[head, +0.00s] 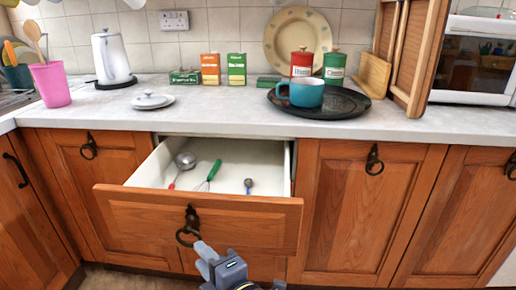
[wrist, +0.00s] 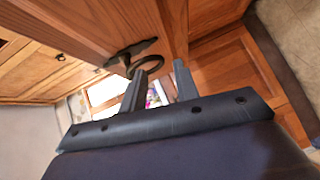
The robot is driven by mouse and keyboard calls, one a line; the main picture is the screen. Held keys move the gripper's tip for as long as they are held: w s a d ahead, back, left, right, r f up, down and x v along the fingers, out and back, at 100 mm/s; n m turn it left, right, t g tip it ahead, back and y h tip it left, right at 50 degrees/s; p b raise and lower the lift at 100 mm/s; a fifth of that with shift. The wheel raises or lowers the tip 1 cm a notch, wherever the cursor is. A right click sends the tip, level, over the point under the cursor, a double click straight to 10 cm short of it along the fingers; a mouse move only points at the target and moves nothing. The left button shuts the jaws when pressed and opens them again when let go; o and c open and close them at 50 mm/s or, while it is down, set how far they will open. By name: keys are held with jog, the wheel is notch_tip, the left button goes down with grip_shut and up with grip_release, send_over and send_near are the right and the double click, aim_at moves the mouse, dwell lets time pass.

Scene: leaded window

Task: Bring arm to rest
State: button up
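My gripper (head: 205,260) is low in the head view, in front of the pulled-out drawer (head: 240,218), just below its dark ring handle (head: 188,228). In the wrist view, my gripper (wrist: 160,82) shows two fingers standing apart with a gap between them. The ring handle (wrist: 148,64) is close ahead of the fingertips. No object shows between the fingers; whether a fingertip touches the ring I cannot tell.
Above is the counter (head: 220,110) with a kettle (head: 111,58), a black tray (head: 345,107) and a teal mug (head: 304,92). Closed cabinet doors flank the drawer.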

jog(key=b+x, duration=0.1)
jog(key=x, duration=0.4)
jog(key=shift+w+a+f, duration=0.1)
jog(key=shift+w, duration=0.1)
jog(key=shift+w+a, duration=0.1)
jog(key=shift+w, duration=0.2)
